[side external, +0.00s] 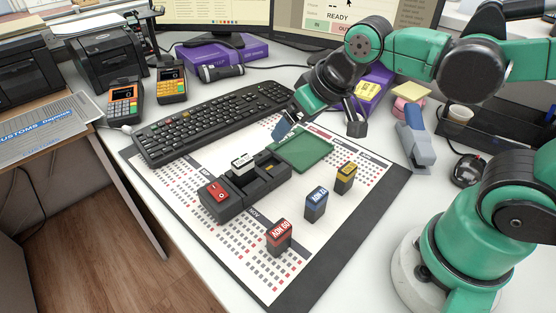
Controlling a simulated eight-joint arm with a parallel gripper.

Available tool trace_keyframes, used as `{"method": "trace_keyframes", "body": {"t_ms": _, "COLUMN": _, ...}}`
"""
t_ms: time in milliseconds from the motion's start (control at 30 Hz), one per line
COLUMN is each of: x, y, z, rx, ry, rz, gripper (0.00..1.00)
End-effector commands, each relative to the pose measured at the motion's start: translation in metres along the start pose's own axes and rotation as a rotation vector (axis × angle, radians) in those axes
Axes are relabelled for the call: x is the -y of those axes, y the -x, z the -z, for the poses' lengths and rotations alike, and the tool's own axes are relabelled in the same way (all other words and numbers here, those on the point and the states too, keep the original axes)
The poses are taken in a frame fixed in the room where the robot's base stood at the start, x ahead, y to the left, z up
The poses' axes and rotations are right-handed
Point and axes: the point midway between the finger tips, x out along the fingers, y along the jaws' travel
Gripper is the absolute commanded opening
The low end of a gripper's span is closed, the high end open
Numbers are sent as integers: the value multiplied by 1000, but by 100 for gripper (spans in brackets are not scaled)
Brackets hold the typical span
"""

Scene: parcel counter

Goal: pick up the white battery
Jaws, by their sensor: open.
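The white battery (243,160) is a small block with a white labelled top and dark lower body. It stands in the middle part of a black holder (240,193), its top above the holder's rim. My gripper (320,128) is open and empty, above the back of the mat and near the green tray. It is to the right of and higher than the white battery, apart from it. One finger is to the left, the other to the right.
A red block (216,191) sits in the holder's left end. Red (280,238), blue (316,204) and yellow (345,177) blocks stand on the printed mat (330,246). A green tray (304,150) lies behind them. A keyboard (210,122) is behind the holder; a stapler (415,140) stands right.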

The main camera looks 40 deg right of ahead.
Motion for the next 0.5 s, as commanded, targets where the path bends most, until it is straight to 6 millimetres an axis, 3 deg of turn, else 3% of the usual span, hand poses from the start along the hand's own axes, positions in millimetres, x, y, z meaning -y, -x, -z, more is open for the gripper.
{"method": "trace_keyframes", "body": {"t_ms": 100, "x": 26, "y": -15, "z": 12, "rx": 60, "ry": 2, "rz": 4, "gripper": 84}}
{"method": "trace_keyframes", "body": {"t_ms": 300, "x": 60, "y": -40, "z": 17, "rx": 129, "ry": -8, "rz": -17, "gripper": 84}}
{"method": "trace_keyframes", "body": {"t_ms": 500, "x": 71, "y": -51, "z": 16, "rx": 149, "ry": -15, "rz": -30, "gripper": 84}}
